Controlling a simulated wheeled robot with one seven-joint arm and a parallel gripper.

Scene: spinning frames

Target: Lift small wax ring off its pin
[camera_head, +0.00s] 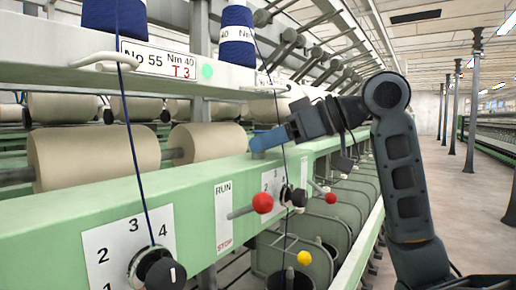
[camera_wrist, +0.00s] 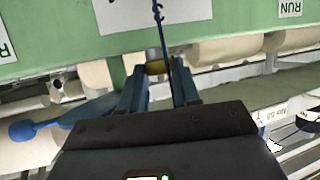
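My gripper (camera_head: 265,141) reaches in from the right to the top of the green rail in the head view. In the wrist view its two blue fingers (camera_wrist: 159,72) have a small gap between them. A small yellow-brown piece, seemingly the wax ring (camera_wrist: 157,67), fills that gap at the fingertips, with a finger against each side. The ring cannot be made out in the head view, where the fingers cover that spot. Its pin is not clearly visible, so I cannot tell whether the ring is still around it.
The green rail (camera_head: 110,222) carries dials and a red-knobbed lever (camera_head: 263,203). A dark blue thread (camera_head: 139,170) hangs in front; another thread (camera_wrist: 163,45) passes close to the fingers. Beige rolls (camera_head: 92,155) lie behind the rail. The aisle floor at right is clear.

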